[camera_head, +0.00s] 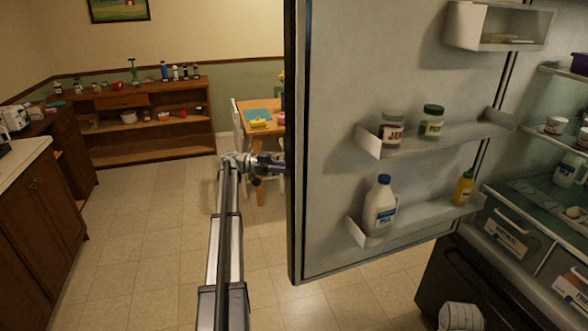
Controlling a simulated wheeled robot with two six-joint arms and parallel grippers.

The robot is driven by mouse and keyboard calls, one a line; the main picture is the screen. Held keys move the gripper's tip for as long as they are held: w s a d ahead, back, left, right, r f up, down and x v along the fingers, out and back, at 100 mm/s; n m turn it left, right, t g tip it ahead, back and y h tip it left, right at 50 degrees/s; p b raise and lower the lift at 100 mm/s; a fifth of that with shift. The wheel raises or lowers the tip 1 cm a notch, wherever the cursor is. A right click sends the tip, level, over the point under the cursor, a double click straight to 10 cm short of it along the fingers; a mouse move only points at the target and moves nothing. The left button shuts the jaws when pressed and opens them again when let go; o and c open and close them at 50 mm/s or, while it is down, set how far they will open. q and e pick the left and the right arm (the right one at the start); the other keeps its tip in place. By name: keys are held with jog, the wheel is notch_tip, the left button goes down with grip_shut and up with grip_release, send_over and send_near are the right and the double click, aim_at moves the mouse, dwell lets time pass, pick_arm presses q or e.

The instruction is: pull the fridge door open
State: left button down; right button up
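The fridge door (335,200) stands swung wide open, its inner side with shelves facing me. My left gripper (277,165) is at the door's left edge, at about mid-height of the picture. Its fingertips are largely hidden at or behind the edge, so I cannot tell whether they are open or shut, or whether they touch the door. The door's outer face and any handle are hidden. The fridge interior (540,190) shows at the right, with shelves and drawers. My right gripper is not in view.
Door shelves hold a milk bottle (380,207), a yellow bottle (464,187) and two jars. A wooden shelf unit (150,150) stands at the back, and a small table (262,128) and chair stand behind the door. Brown cabinets (45,210) line the left. Tiled floor between is clear.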

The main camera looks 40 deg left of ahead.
pick_arm(q)
jog(key=shift+d, duration=0.1)
jog(key=c, duration=0.7)
grip_release()
jog(key=shift+w, duration=0.1)
